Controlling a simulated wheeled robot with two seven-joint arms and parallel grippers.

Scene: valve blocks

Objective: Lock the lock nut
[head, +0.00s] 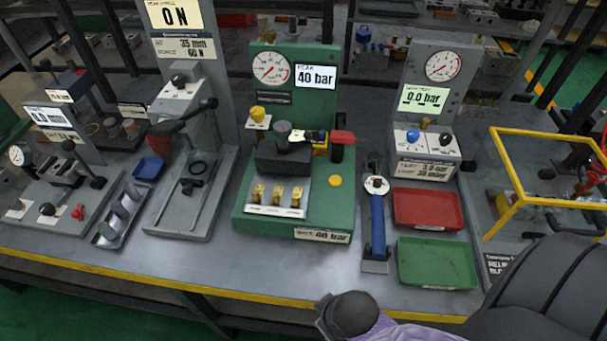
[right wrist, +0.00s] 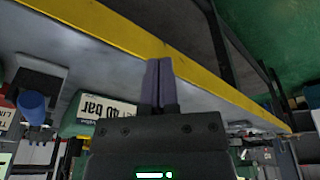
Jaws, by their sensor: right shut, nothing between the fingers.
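The green test stand (head: 245,222) shows a gauge and a 40 bar display in the head view. A dark valve block (head: 283,160) sits on it, with a grey-purple round cap (head: 283,130) on top. Small brass and white parts (head: 298,136) lie beside the cap, towards a red-topped black part (head: 343,138). I cannot tell which small part is the lock nut. My right gripper (right wrist: 158,84) has its fingers together and empty in the right wrist view, by the table's yellow front edge, apart from the stand. My left gripper is not in view.
A blue-handled tool (head: 377,222) stands right of the green stand. A red tray (head: 428,208) and a green tray (head: 438,262) lie beyond it. A yellow-framed guard (head: 512,198) stands at far right. The table's yellow edge (head: 200,287) runs along the front.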

